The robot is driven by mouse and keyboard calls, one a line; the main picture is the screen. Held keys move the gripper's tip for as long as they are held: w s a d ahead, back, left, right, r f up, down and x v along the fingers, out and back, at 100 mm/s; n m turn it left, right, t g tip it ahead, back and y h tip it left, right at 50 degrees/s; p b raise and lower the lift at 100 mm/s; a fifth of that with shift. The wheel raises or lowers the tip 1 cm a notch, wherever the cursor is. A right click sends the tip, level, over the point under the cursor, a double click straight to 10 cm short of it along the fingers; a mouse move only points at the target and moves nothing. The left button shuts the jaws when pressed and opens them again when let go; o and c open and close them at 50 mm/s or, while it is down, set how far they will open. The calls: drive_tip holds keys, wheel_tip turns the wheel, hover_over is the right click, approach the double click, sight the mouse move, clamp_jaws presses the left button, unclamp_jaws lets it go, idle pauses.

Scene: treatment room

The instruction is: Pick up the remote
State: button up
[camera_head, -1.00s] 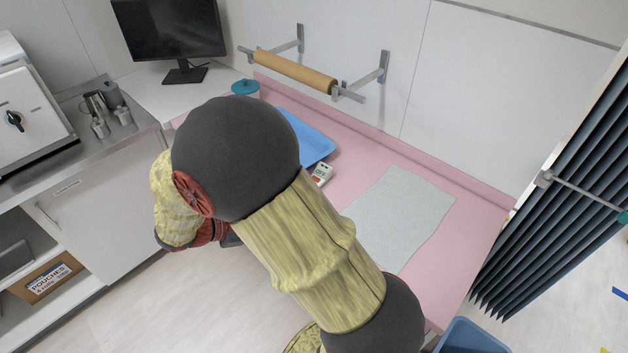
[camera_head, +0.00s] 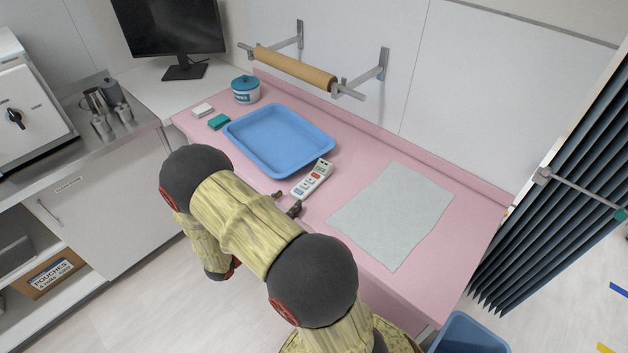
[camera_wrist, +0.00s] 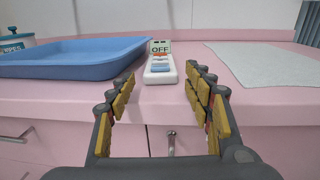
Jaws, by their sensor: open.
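The remote (camera_head: 312,178) is white with a small grey display and red and blue buttons. It lies on the pink counter between the blue tray and the grey cloth. In the wrist view the remote (camera_wrist: 160,66) lies straight ahead, between and beyond the fingers, with "OFF" readable on it. My gripper (camera_head: 287,204) is at the counter's front edge, just short of the remote's near end. In the wrist view my gripper (camera_wrist: 161,86) is open and empty, its yellow-padded fingers spread to either side. The head view shows only the dark fingertips; my arm hides the rest.
The blue tray (camera_head: 243,134) lies close to the left of the remote. The grey cloth (camera_head: 392,215) lies flat to its right. A lidded jar (camera_head: 246,90), a teal box (camera_head: 219,122) and a white box (camera_head: 202,110) stand farther left. A paper roll (camera_head: 295,68) hangs on the wall behind.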

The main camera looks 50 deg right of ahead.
sight(297, 192)
drive_tip(key=shift+d+b, duration=0.55)
drive_tip(key=shift+d, duration=2.95)
drive_tip(key=c, duration=0.4)
drive_tip(key=c, duration=0.6)
drive_tip(key=shift+c, duration=0.3)
drive_tip(key=shift+r, duration=0.1)
